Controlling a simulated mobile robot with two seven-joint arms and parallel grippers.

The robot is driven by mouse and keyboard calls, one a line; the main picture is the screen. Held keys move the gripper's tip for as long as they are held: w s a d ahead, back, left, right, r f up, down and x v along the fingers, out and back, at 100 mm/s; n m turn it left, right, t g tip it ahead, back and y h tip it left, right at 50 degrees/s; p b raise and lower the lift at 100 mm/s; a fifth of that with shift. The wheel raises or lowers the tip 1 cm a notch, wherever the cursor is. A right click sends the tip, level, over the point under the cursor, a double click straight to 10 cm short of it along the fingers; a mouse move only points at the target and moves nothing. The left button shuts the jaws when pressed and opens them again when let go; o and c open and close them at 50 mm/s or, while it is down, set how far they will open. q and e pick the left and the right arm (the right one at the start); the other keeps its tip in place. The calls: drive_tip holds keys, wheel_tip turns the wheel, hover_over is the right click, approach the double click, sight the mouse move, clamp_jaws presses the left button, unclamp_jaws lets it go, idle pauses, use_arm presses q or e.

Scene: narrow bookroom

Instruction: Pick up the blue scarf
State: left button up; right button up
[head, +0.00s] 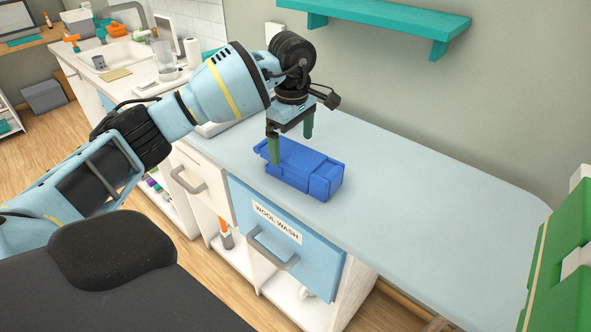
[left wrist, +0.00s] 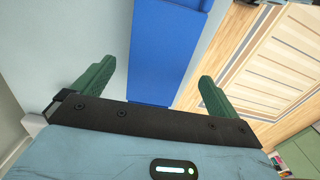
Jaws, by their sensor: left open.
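The blue scarf (head: 318,181) lies folded into a thick block on the light blue counter (head: 405,190), near its front edge. My left gripper (head: 291,149) is open and points down over the scarf's far left end. One finger shows in front of the scarf and the other toward its back side. In the left wrist view, the scarf (left wrist: 165,45) shows between the two spread fingers, with nothing gripped. Whether the fingers touch the scarf, I cannot tell. My right gripper is not in view.
A drawer front labelled WOOL WASH (head: 288,240) is below the scarf. A teal shelf (head: 385,20) hangs on the wall behind. A green object (head: 560,265) stands at the right edge. A sink (head: 115,55) is at the back left. The counter right of the scarf is clear.

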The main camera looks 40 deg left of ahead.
sight(295, 153)
use_arm(q)
drive_tip(key=shift+w+f, duration=0.1)
drive_tip(key=shift+f, duration=0.25)
drive_tip(key=shift+d+f, duration=0.15)
drive_tip(key=shift+f, duration=1.15)
drive_tip(key=shift+d+f, duration=0.1)
drive_tip(key=shift+f, duration=1.15)
drive_tip(key=shift+c, duration=0.2)
drive_tip(key=c, duration=1.2)
